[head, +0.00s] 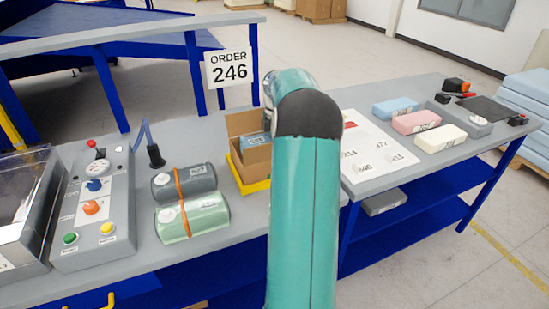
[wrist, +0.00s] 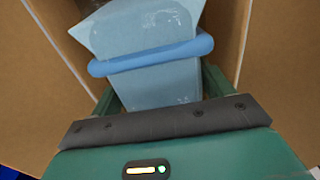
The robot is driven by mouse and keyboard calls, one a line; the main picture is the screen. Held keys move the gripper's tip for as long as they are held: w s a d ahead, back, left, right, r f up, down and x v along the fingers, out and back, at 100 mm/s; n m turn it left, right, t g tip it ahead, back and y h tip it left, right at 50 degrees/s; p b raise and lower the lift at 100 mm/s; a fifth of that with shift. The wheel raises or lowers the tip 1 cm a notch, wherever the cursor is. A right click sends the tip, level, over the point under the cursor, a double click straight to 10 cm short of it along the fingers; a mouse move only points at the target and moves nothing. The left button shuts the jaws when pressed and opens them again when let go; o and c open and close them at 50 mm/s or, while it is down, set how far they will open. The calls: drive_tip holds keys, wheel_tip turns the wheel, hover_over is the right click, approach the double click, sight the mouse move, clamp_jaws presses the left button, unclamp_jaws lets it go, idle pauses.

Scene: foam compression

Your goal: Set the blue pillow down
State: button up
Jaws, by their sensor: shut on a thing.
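The blue pillow (wrist: 150,30) is a light blue block with a darker blue band (wrist: 152,56) around it. In the wrist view it lies between the two green fingers of my gripper (wrist: 158,92), which is shut on it. Brown cardboard walls (wrist: 270,75) stand on both sides of it. In the head view a small blue patch of it (head: 256,140) shows inside the open cardboard box (head: 257,161). My teal arm hides my gripper there. I cannot tell whether the pillow touches the box floor.
The box stands in a yellow tray (head: 255,187) on the grey table. Pink (head: 416,122), blue (head: 395,107) and cream (head: 440,138) blocks lie to the right.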

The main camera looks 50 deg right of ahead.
drive_tip(key=shift+s+f, duration=0.2)
drive_tip(key=shift+f, duration=0.15)
drive_tip(key=shift+w+f, duration=0.15)
drive_tip(key=shift+f, duration=2.45)
drive_tip(key=o, duration=0.9)
drive_tip(key=shift+r, duration=0.1)
wheel_tip(320, 180, up, 12)
drive_tip(key=shift+r, duration=0.1)
